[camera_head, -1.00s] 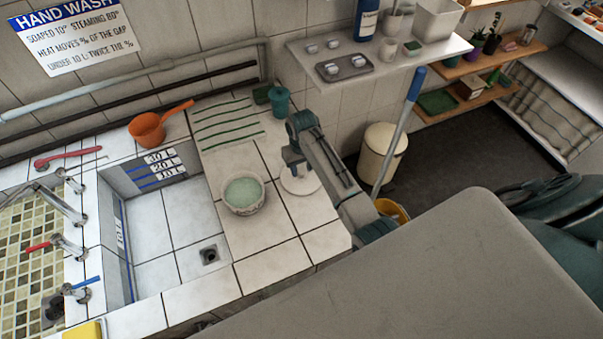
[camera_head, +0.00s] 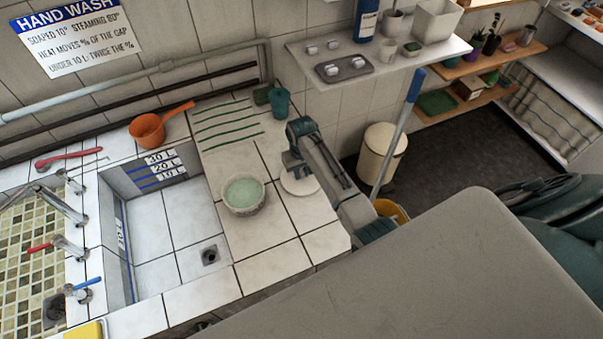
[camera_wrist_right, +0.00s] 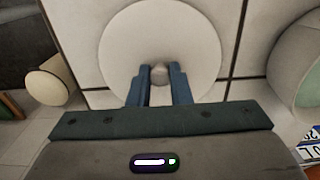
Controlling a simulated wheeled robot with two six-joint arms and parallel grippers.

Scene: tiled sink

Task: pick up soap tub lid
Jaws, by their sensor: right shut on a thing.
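The soap tub lid (camera_head: 301,184) is a round white disc on the tiled counter, just right of the soap tub. In the right wrist view the lid (camera_wrist_right: 125,40) fills the top middle and has a small round knob (camera_wrist_right: 159,74). My right gripper (camera_wrist_right: 160,76) is shut on that knob, one blue finger on each side. In the head view my right gripper (camera_head: 294,170) is over the lid and hides part of it. The soap tub (camera_head: 244,195) is a speckled bowl of pale green soap. My left gripper is not in view.
The sunken tiled basin (camera_head: 170,230) lies left of the soap tub. An orange dipper (camera_head: 148,131) and a teal cup (camera_head: 279,102) stand at the back. A wall shelf (camera_head: 378,67) and a blue-handled pole (camera_head: 398,130) are to the right. Counter tiles in front are clear.

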